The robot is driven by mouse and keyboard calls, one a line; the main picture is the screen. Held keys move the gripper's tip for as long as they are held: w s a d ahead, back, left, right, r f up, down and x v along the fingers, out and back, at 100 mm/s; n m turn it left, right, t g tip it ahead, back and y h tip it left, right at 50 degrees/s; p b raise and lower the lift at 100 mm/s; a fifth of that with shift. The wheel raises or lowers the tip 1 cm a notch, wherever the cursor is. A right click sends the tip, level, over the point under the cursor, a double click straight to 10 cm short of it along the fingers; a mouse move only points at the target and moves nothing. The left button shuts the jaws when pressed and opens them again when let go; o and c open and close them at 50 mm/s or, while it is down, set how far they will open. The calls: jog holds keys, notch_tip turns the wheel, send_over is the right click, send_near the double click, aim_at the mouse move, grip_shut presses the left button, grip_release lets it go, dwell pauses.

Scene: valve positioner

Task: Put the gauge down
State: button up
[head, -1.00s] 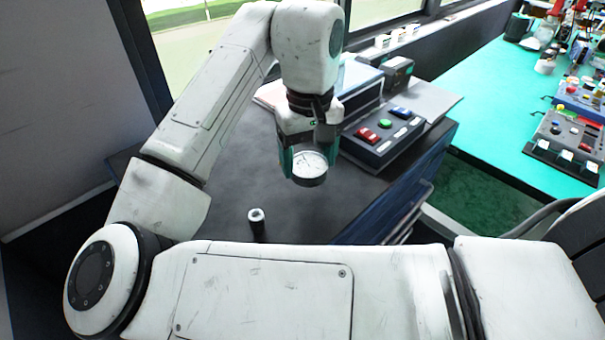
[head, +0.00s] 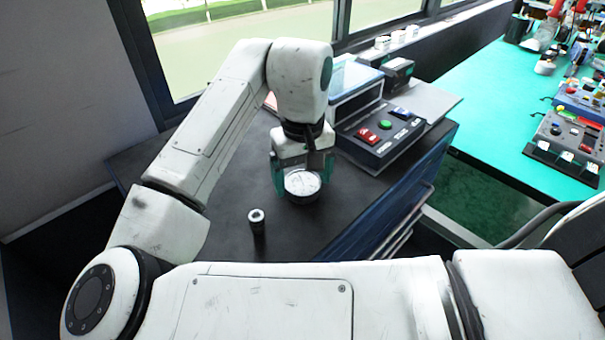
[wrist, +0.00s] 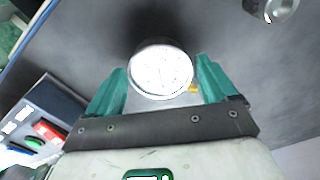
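The gauge (head: 302,183) is round with a white dial and a dark body. It appears to rest face up on the dark bench top (head: 215,215). My gripper (head: 303,178) is over it, pointing down, with one green finger on each side of the dial. In the wrist view the gauge (wrist: 162,70) lies between the fingertips of my gripper (wrist: 161,68), with narrow gaps on both sides. The fingers look open. A small yellow part shows by the gauge's lower right edge. The gauge's underside is hidden.
A small upright cylinder (head: 257,222) stands on the bench, left and nearer. A control box (head: 381,134) with red, green and blue buttons stands to the right. Blue drawers (head: 385,215) form the bench's right side.

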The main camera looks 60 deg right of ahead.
aim_at(303, 182)
jog(key=shift+o, duration=0.9)
notch_tip(303, 182, up, 12)
jog(key=shift+r+p, duration=0.2)
jog(key=shift+p, duration=0.25)
